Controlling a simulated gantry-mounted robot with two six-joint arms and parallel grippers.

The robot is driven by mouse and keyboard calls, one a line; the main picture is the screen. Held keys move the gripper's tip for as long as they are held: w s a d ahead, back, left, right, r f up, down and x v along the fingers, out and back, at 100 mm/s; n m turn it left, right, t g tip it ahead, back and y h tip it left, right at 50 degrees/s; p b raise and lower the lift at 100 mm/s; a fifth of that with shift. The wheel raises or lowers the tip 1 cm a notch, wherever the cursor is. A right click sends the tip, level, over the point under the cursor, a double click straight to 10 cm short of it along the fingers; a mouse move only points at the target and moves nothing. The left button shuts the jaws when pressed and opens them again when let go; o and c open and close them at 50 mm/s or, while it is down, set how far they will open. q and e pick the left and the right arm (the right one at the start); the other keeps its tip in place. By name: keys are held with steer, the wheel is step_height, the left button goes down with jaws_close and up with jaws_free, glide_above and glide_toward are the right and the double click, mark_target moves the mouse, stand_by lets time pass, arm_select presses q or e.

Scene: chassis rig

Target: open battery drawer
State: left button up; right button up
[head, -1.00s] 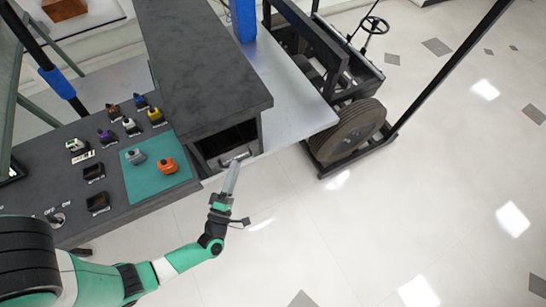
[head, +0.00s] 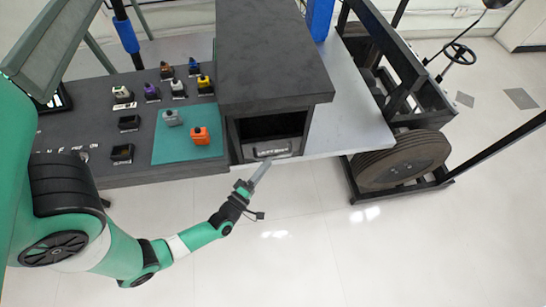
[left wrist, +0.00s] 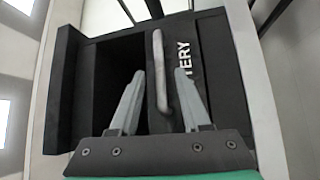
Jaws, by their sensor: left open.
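The battery drawer (head: 284,149) is a dark front with white lettering, low in the black cabinet under the grey top. It looks shut or nearly so. In the left wrist view the letters "TERY" show on the drawer front (left wrist: 205,65), with a pale bar handle (left wrist: 158,65) beside them. My left gripper (head: 265,166) is just in front of the drawer. In the left wrist view my left gripper (left wrist: 158,75) is open, its two fingers on either side of the handle in the picture. I cannot tell whether they touch it. My right gripper is out of view.
Above the drawer is a dark open recess (head: 272,124). To the left, a console holds several coloured blocks and a teal mat (head: 176,148) with a grey block (head: 171,118) and an orange block (head: 200,136). A wheel (head: 402,160) stands right. The floor in front is clear.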

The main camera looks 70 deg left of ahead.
mark_target(273, 156)
arm_select(q)
steer(key=x, duration=0.4)
steer(key=shift+w+a, duration=0.1)
steer(key=shift+a, duration=0.05)
jaws_close()
stand_by(1.2)
